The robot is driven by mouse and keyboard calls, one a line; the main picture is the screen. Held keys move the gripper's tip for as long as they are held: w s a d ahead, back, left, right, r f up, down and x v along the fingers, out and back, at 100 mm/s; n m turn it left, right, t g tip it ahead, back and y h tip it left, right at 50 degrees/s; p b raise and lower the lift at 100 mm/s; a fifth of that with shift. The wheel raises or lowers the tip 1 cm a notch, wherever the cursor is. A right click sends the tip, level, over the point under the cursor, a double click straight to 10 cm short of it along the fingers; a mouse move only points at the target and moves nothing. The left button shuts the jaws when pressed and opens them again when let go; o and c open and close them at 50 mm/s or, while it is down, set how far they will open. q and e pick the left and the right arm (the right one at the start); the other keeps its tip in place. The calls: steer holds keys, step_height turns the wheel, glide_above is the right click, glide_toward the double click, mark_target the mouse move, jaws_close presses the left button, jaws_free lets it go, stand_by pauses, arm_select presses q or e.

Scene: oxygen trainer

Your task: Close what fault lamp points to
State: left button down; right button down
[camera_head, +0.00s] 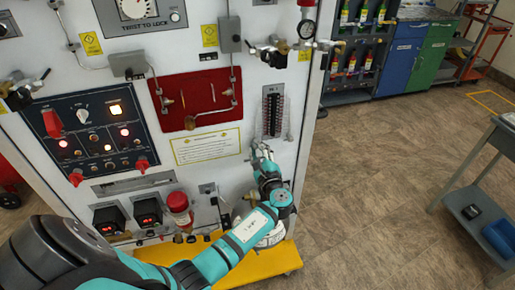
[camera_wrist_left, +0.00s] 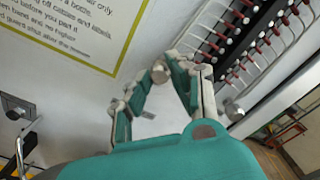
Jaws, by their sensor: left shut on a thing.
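The dark control panel (camera_head: 95,135) on the left of the white trainer has a bright amber lamp (camera_head: 116,109) and smaller lit lamps; their labels are too small to read. The terminal strip (camera_head: 272,112) with rows of red-tipped pins also shows in the wrist view (camera_wrist_left: 237,45). My left gripper (camera_head: 260,150) is at the strip's lower end. In the wrist view its fingers (camera_wrist_left: 170,66) are closed around a small round metal knob (camera_wrist_left: 158,74), partly hidden by them. My right gripper is not in view.
A red board (camera_head: 200,97) with piping and a yellow-bordered notice (camera_head: 206,146) are left of the gripper. Valves and a gauge (camera_head: 306,29) jut out above. A yellow base step (camera_head: 262,262) lies below. A grey cart (camera_head: 490,205) stands right, across open floor.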

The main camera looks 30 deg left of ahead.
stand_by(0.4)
arm_select(q)
steer(key=c, duration=1.2)
jaws_free()
steer(key=v, duration=1.2)
steer(key=shift+a, duration=0.1)
